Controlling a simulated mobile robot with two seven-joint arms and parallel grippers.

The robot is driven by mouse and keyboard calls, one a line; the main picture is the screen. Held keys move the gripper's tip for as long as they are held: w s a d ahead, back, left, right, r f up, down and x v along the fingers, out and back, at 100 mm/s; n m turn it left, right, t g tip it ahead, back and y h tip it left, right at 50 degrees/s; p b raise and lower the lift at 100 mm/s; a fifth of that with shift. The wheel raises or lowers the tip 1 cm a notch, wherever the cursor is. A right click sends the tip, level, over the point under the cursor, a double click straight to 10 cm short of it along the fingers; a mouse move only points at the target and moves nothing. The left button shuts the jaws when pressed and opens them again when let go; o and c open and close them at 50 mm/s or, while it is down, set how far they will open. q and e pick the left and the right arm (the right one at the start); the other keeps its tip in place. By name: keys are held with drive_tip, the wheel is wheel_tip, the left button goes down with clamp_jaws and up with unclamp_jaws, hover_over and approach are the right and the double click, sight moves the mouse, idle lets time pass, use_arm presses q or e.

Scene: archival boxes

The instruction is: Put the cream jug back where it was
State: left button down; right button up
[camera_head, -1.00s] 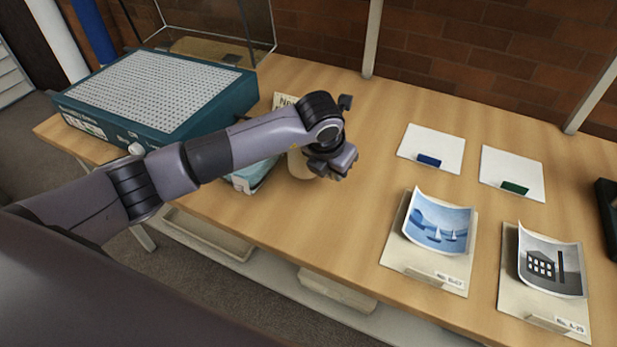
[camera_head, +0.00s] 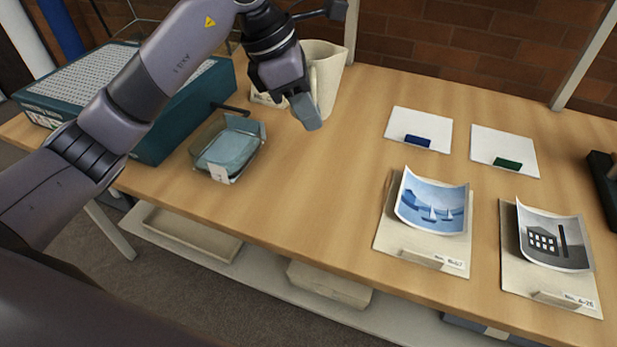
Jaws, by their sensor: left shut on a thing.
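The cream jug (camera_head: 331,78) is upright at the back of the table, left of the white cards. My left gripper (camera_head: 309,108) is at the jug's left front side and shut on it, seemingly at the handle. The gripper hides part of the jug's left side. I cannot tell for sure whether the jug's base touches the table or hangs a little above it. My right gripper is not in view.
A clear tray with blue liquid (camera_head: 228,150) sits left of the jug, beside a teal perforated-top box (camera_head: 173,140). White cards (camera_head: 419,124) and curled photos (camera_head: 432,205) lie right. The middle table is clear.

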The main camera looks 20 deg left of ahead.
use_arm(q)
wheel_tip(320, 180, down, 16)
drive_tip(key=shift+r, duration=0.15)
idle(0.3)
drive_tip(key=c, duration=1.1)
unclamp_jaws()
drive_tip(key=v, duration=1.2)
drive_tip(key=shift+d+r, duration=0.1)
